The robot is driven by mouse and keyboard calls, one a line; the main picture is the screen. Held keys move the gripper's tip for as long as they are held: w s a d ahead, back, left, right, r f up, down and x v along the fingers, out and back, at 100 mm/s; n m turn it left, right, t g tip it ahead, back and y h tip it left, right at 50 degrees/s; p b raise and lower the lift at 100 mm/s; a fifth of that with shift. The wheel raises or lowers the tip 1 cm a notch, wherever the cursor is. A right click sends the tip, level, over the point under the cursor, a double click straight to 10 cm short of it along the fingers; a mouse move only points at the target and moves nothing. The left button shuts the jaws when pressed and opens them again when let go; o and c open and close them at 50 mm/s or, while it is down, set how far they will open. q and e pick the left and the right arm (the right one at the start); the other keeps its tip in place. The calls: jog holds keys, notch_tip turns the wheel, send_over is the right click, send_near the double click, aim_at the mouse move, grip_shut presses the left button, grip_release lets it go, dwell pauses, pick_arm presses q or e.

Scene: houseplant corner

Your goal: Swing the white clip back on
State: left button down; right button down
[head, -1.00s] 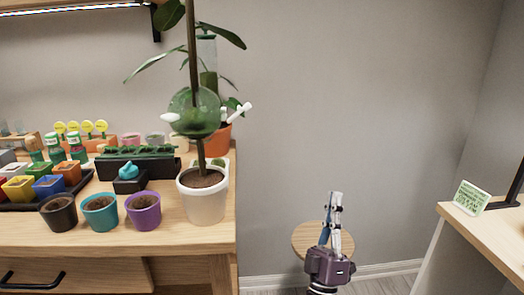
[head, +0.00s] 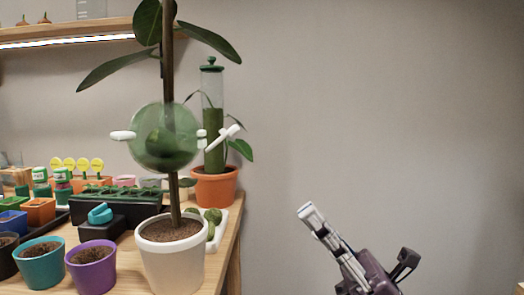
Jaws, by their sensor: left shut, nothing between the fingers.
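A translucent green ball (head: 150,152) sits around the brown stem (head: 168,75) of a tall plant in a white pot (head: 171,262). A white clip (head: 223,138) stands at the ball's right side, tilted up to the right, its long part pointing away from the ball. A small white lug (head: 201,138) is on the ball's right edge beside it. Another white piece (head: 123,136) sticks out level from the ball's left edge. My left gripper (head: 306,212) is shut and empty, below and right of the clip, well apart from it. My right gripper is not in view.
A terracotta pot (head: 213,188) and a tall green-filled jar (head: 214,130) stand behind the clip. Purple (head: 92,268) and teal (head: 41,265) pots stand left of the white pot. Bare wall lies right of the table.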

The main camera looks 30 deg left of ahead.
aim_at(221, 138)
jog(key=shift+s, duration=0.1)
